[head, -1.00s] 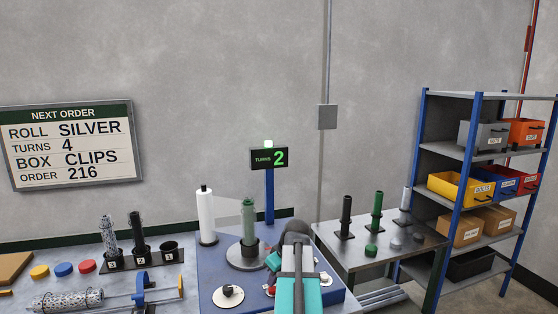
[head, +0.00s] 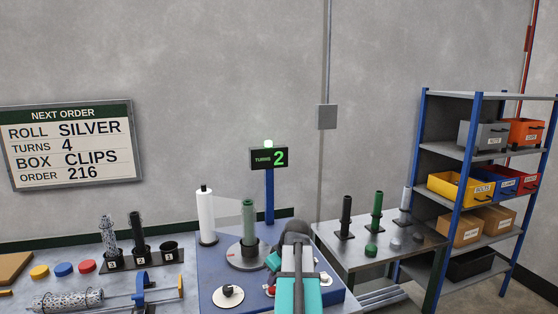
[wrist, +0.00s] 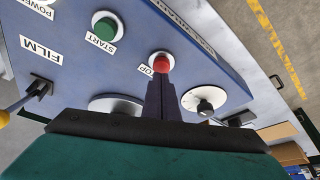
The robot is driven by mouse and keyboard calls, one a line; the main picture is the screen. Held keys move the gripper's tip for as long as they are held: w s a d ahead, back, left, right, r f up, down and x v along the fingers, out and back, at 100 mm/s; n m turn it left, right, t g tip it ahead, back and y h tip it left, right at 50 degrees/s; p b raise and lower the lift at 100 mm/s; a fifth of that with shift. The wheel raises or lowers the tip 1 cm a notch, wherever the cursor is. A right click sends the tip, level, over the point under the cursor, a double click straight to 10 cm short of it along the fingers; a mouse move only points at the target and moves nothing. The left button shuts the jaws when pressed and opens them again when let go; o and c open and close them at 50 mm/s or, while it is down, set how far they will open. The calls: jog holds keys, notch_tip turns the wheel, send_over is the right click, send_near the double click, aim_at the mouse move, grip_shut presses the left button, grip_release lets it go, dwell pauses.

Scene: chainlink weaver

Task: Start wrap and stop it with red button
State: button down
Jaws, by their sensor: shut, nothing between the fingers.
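The turns display (head: 268,158) reads 2, and a green lamp (head: 268,143) on top is lit. In the wrist view, my gripper (wrist: 161,84) is shut and empty, its tips at the red stop button (wrist: 161,61). I cannot tell whether they press it. The green start button (wrist: 104,27) is to its left. In the head view my arm hides much of the panel.
The order sign (head: 72,145) reads silver, 4 turns, clips, 216. A film lever (wrist: 40,87) and a dial (wrist: 204,99) flank the red button. A side table (head: 345,250) with several rolls and a shelf rack (head: 452,210) with bins stand right.

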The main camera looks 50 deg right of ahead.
jog(key=shift+f, duration=0.1)
jog(key=shift+f+b, duration=0.4)
jog(key=shift+f, duration=0.1)
jog(key=shift+r, duration=0.15)
jog(key=shift+r+p, duration=0.45)
jog(key=shift+r, duration=0.05)
jog(key=shift+s, duration=0.1)
